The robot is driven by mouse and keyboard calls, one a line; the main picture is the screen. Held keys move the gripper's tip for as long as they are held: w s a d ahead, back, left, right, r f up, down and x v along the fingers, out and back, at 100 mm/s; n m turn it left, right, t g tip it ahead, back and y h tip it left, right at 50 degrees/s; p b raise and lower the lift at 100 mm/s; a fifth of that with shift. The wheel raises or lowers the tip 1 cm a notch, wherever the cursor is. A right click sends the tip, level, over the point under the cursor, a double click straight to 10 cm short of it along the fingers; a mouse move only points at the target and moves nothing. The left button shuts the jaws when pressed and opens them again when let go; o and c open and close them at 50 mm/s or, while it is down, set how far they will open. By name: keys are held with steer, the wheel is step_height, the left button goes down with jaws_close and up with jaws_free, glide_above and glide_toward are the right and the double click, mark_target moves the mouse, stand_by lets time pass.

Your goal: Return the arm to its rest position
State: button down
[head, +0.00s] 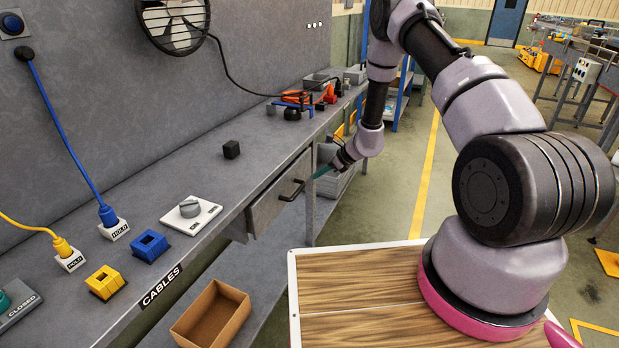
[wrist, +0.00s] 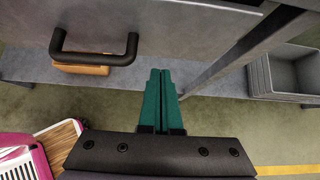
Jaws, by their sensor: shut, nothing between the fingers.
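My gripper (head: 323,172) is at the end of my arm, which reaches forward beside the workbench in the head view. In the wrist view, my gripper's two green fingers (wrist: 160,88) lie together with nothing between them. The grey drawer (head: 276,203) under the bench top stands out a little from the bench front. Its black handle (head: 292,190) is just left of the fingers. The handle also shows in the wrist view (wrist: 95,57), apart from the fingers.
A bench leg (head: 310,212) stands close to the fingers. Grey bins (head: 335,180) sit on the lower shelf behind them. A cardboard box (head: 212,318) is lower left. A black cube (head: 231,149) and a dial plate (head: 190,213) are on the bench. The floor right of the bench is open.

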steer(key=v, duration=0.7)
steer(key=s+r+n, duration=0.3)
steer(key=r, duration=0.7)
steer(key=s+r+n, duration=0.4)
steer(key=r, duration=0.6)
steer(key=s+r+n, duration=0.3)
steer(key=r, duration=0.8)
steer(key=s+d+r+n+t+h, duration=0.1)
steer(key=s+d+r+n+h, duration=0.1)
steer(key=s, duration=0.6)
steer(key=s+d+r+n+h, duration=0.2)
steer(key=s+d+r+n, duration=0.1)
steer(key=s+r, duration=0.4)
steer(key=s+d+r+n+t+h, duration=0.1)
steer(key=s+d+r+n, duration=0.2)
steer(key=s, duration=0.6)
step_height(320, 180, up, 2)
steer(key=shift+d+r+n+t+h, duration=0.1)
steer(key=shift+d+n+t+h, duration=0.25)
steer(key=shift+n, duration=0.55)
steer(key=shift+s+a, duration=0.1)
steer(key=shift+a, duration=0.1)
